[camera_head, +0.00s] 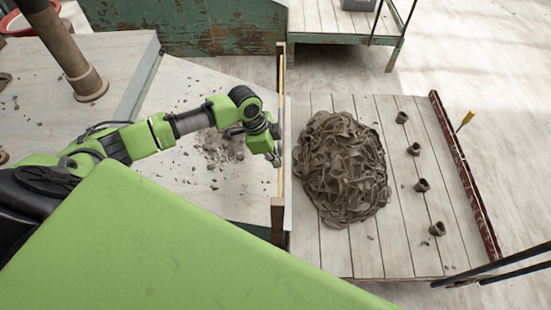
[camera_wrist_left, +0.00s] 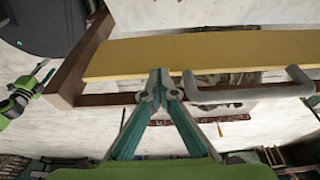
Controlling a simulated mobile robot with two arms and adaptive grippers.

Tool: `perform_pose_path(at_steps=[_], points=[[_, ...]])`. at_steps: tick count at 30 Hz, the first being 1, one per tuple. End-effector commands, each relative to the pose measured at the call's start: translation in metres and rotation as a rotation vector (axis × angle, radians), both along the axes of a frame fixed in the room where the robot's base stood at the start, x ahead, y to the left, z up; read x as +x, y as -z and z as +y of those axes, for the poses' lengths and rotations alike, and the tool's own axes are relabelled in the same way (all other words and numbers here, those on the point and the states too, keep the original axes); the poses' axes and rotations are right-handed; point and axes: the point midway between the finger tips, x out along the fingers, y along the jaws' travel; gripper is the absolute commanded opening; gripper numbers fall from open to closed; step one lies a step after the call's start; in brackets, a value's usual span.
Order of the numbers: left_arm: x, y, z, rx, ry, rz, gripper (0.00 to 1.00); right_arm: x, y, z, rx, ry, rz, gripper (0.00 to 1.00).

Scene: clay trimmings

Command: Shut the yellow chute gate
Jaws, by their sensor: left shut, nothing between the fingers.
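The yellow chute gate (camera_wrist_left: 215,52) is a flat board with a grey bar handle (camera_wrist_left: 250,94) in the left wrist view. In the head view the gate (camera_head: 281,78) is a thin, almost edge-on yellow strip between wooden posts. A brown frame post (camera_wrist_left: 78,68) stands at its left end in the wrist view. A gap shows between the board and a thin brown rail. My left gripper (camera_head: 276,158) is shut and empty beside the gate. Its fingertips (camera_wrist_left: 160,86) lie at the board's edge, just left of the handle; I cannot tell if they touch.
A heap of clay trimmings (camera_head: 342,168) lies on the plank platform (camera_head: 325,262) right of the gate. Several small dark cups (camera_head: 421,185) stand near its red edge rail (camera_head: 465,175). Loose crumbs (camera_head: 222,148) lie on the pale surface under my left arm.

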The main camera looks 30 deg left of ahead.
Motion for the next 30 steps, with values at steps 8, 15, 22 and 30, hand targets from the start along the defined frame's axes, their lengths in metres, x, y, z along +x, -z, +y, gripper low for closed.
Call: perform_pose_path(at_steps=[8,15,22,30], points=[[-0.001,0.061,-0.001,-0.001,-0.001,0.003,0.0,-0.001,0.027,-0.002,-0.002,0.0,0.002,0.4],[0.001,0.08,0.0,-0.001,-0.001,0.0,0.0,0.0,0.034,-0.003,-0.004,0.0,0.0,0.4],[0.0,0.079,0.0,-0.001,-0.001,0.0,0.0,0.001,0.033,-0.003,-0.004,0.0,-0.001,0.4],[0.0,0.068,-0.002,-0.001,-0.001,0.0,0.0,0.002,0.021,-0.003,-0.004,0.0,-0.002,0.4]])
